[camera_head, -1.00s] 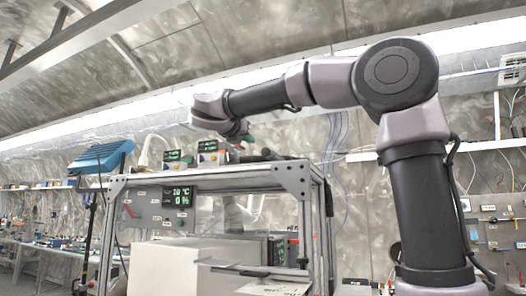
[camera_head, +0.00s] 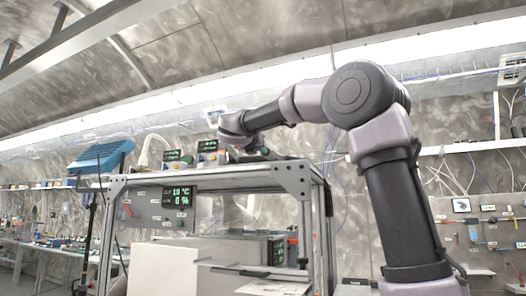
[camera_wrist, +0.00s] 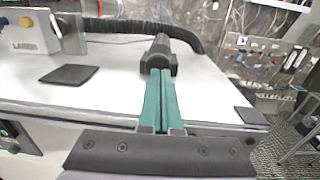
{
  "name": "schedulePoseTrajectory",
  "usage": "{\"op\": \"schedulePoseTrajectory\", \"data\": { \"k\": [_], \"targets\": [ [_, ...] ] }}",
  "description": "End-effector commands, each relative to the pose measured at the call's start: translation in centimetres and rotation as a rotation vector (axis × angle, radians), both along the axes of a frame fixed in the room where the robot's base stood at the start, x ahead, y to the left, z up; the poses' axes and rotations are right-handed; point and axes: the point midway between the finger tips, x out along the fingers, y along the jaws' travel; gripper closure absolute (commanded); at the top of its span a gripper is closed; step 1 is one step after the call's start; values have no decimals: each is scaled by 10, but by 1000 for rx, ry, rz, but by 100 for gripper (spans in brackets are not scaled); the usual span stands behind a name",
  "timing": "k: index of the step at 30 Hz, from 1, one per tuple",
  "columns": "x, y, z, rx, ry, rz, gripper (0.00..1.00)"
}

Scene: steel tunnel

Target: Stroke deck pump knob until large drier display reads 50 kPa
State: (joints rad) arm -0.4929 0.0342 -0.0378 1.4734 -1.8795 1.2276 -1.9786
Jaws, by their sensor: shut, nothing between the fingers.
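A black cylindrical pump with a dark knob-like end (camera_wrist: 158,52) lies on the white deck (camera_wrist: 115,97) in the wrist view, and a black ribbed hose (camera_wrist: 150,28) runs beside it. My gripper (camera_wrist: 161,72) has its green fingers pressed together and empty, with the tips at the pump's near end; I cannot tell if they touch it. A grey box labelled LARGE (camera_wrist: 35,30) with a yellow knob stands at the left. In the head view two small green-lit displays, the left one (camera_head: 173,155) and the right one (camera_head: 208,146), stand on the deck; their digits are too small to read.
Dark square pads, one at left (camera_wrist: 70,75) and one at right (camera_wrist: 251,116), lie on the deck. A panel display (camera_head: 180,196) under the deck reads 10 °C and 0 %. A blue device (camera_head: 101,157) stands at the left of the frame. The air above the deck is open.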

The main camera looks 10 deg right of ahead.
Motion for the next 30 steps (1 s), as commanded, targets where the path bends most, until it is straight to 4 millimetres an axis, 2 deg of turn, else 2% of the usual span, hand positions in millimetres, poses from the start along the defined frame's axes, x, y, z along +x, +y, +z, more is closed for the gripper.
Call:
{"op": "schedulePoseTrajectory", "data": {
  "k": [5,17,24,30],
  "targets": [
    [10,-7,0,1,-1,0,100],
    [13,-9,0,0,0,0,100],
    [38,-28,0,-2,1,-2,100],
    [40,-29,0,-2,1,-1,100]
  ]
}}
